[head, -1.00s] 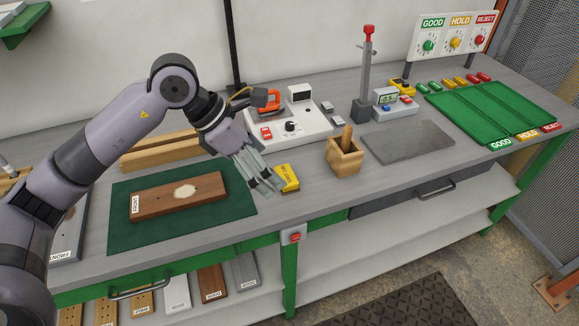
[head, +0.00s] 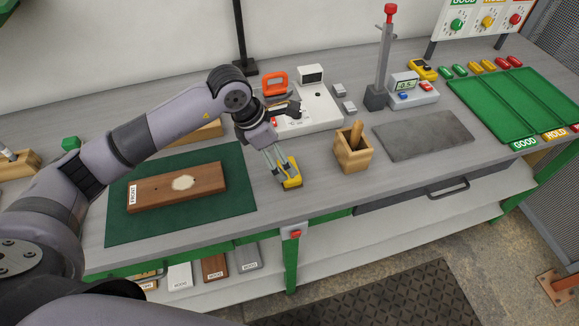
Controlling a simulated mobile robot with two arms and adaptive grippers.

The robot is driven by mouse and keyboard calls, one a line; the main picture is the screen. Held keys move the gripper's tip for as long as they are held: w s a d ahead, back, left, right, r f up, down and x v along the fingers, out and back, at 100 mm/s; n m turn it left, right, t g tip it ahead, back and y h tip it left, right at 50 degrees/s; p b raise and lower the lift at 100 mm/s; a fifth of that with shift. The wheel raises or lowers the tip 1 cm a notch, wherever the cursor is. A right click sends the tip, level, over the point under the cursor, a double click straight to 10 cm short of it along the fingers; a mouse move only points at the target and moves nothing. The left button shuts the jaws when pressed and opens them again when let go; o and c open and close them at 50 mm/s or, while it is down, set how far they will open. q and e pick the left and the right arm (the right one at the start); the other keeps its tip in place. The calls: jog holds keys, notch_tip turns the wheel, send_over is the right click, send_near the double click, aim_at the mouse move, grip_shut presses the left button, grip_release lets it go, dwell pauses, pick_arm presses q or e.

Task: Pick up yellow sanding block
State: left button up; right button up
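The yellow sanding block (head: 293,183) lies on the grey workbench, just right of the green mat. My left gripper (head: 283,170) points down at it, and its fingers overlap the block in the head view, hiding part of it. I cannot tell whether the fingers are closed on the block or only around it. The block appears to rest on the bench. My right gripper is not in view.
A wooden board (head: 208,182) with a pale patch lies on the green mat (head: 125,224). A wooden holder (head: 352,158) stands right of the block. A white machine (head: 318,113) is behind. The grey plate (head: 423,138) and green tray (head: 520,105) are farther right.

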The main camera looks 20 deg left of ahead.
pick_arm(q)
jog(key=shift+d+f, duration=0.2)
jog(key=shift+f, duration=0.2)
jog(key=p+x, duration=0.1)
jog(key=x, duration=0.2)
jog(key=p+x, duration=0.1)
jog(key=shift+s+d+f+p, duration=0.15)
jog(key=shift+s+f+p, duration=0.1)
jog(key=shift+s+p, duration=0.05)
jog(key=shift+d+f, duration=0.1)
jog(key=shift+f, duration=0.25)
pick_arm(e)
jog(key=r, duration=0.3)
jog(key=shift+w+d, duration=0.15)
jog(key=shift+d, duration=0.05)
pick_arm(q)
jog(key=shift+c, duration=0.3)
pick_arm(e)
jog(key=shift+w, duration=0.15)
pick_arm(q)
jog(key=c, duration=1.3)
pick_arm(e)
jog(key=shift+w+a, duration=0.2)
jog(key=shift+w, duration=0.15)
